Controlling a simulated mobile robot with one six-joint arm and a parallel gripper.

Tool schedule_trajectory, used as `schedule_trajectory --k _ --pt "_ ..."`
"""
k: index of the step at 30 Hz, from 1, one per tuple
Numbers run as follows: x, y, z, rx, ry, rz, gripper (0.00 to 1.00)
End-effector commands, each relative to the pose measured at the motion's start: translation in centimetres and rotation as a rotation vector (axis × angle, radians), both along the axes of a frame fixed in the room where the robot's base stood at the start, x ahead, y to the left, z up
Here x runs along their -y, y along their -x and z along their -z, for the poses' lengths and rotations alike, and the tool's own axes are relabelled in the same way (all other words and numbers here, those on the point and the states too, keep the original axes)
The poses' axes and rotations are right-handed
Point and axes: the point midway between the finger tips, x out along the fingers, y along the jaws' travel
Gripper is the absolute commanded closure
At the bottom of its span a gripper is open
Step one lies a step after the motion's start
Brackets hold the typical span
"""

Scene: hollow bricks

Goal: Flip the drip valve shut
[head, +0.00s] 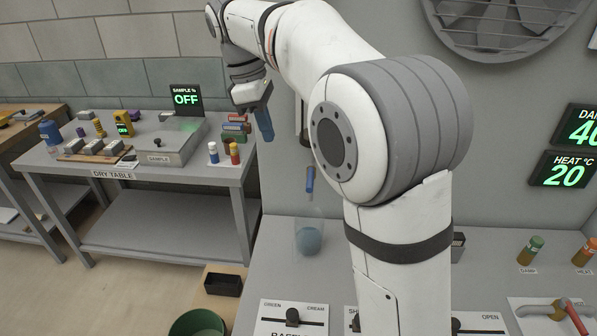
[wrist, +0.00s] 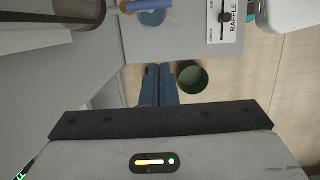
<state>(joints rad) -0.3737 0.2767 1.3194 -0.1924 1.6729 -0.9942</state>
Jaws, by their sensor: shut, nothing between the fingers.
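A blue lever-like part (head: 310,180) hangs below a dark fitting on the grey wall, above a clear beaker (head: 309,240) with blue liquid; it looks like the drip valve, but its label is not readable. In the wrist view a blue bar (wrist: 146,5) lies at the top edge, over the beaker (wrist: 152,18). My gripper (head: 265,133) has blue fingers, pressed together and empty, pointing down. It is up and left of the blue part, apart from it. The shut fingers also show in the wrist view (wrist: 158,85). My arm hides part of the wall and bench.
The bench has a baffle slider (head: 292,317) in front and a red-handled pipe (head: 560,308) at right. A green bin (head: 197,325) and a black box (head: 223,284) stand left of it. The dry table (head: 120,172) at left holds a sample box (head: 165,145).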

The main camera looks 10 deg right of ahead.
Motion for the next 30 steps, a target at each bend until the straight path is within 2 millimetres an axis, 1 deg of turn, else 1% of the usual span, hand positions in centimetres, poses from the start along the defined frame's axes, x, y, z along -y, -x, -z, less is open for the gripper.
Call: schedule_trajectory --k 4,8,11,18,21,24,27,30 --pt "0.1 0.0 0.3 0.0 0.0 0.001 1.0" --pt "0.4 0.1 1.6 -0.001 0.001 0.001 1.0" --pt "0.8 0.2 3.3 -0.002 0.001 0.001 1.0" --pt "2.0 0.5 8.4 -0.004 0.001 0.002 1.0" --pt "2.6 0.6 10.0 -0.001 0.0 0.003 1.0" --pt "4.3 1.0 10.0 0.001 -0.001 0.005 1.0" --pt "5.3 1.2 10.3 0.001 -0.001 0.003 1.0" --pt "5.8 1.3 10.4 0.001 -0.001 0.003 1.0"
